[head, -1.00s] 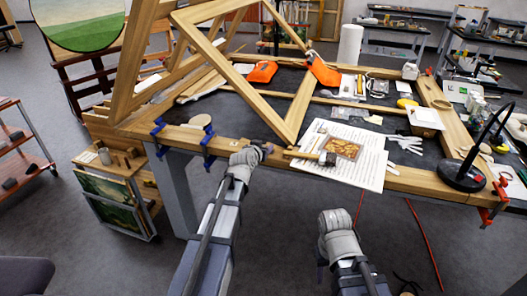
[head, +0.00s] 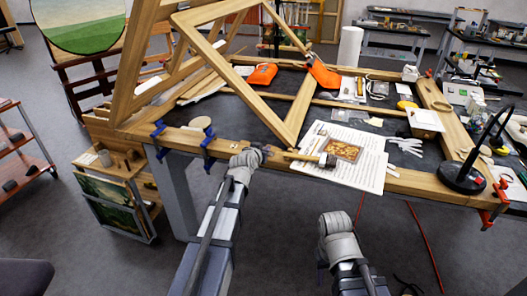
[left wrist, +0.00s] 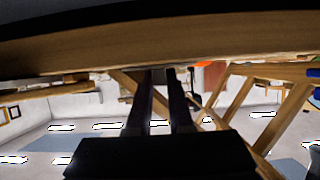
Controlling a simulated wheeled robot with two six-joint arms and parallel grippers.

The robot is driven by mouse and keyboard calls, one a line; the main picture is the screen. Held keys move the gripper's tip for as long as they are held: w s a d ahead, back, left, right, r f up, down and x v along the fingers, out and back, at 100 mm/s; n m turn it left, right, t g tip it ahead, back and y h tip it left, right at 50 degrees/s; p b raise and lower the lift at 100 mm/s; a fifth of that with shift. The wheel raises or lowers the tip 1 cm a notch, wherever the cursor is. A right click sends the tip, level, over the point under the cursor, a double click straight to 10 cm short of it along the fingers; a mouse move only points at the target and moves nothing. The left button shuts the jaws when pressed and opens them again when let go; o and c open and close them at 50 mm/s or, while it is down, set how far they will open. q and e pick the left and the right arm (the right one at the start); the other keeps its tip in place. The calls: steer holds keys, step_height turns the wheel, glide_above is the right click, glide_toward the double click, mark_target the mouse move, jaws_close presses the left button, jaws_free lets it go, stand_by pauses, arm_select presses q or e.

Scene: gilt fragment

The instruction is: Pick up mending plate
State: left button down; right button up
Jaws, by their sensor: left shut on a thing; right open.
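My left gripper (head: 267,151) is at the table's front beam, left of the open papers. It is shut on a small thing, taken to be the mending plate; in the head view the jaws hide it. In the left wrist view the two dark fingers (left wrist: 160,76) reach up to the underside of the wooden beam, with only a small greyish patch between their tips. The plate's shape cannot be made out. My right gripper (head: 321,272) is open and empty, low in front of the table, its fingers mostly hidden by the wrist.
A wooden-handled brush (head: 306,156) lies just right of my left gripper, beside the papers (head: 362,172) and a gilt fragment (head: 342,149). Blue clamps (head: 208,148) grip the beam at left. A large wooden frame (head: 222,60) leans above. A black lamp base (head: 462,178) stands at right.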

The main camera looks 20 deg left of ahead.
arm_select(q)
steer(key=shift+r, duration=0.1)
step_height(320, 180, up, 10)
steer(key=p, duration=1)
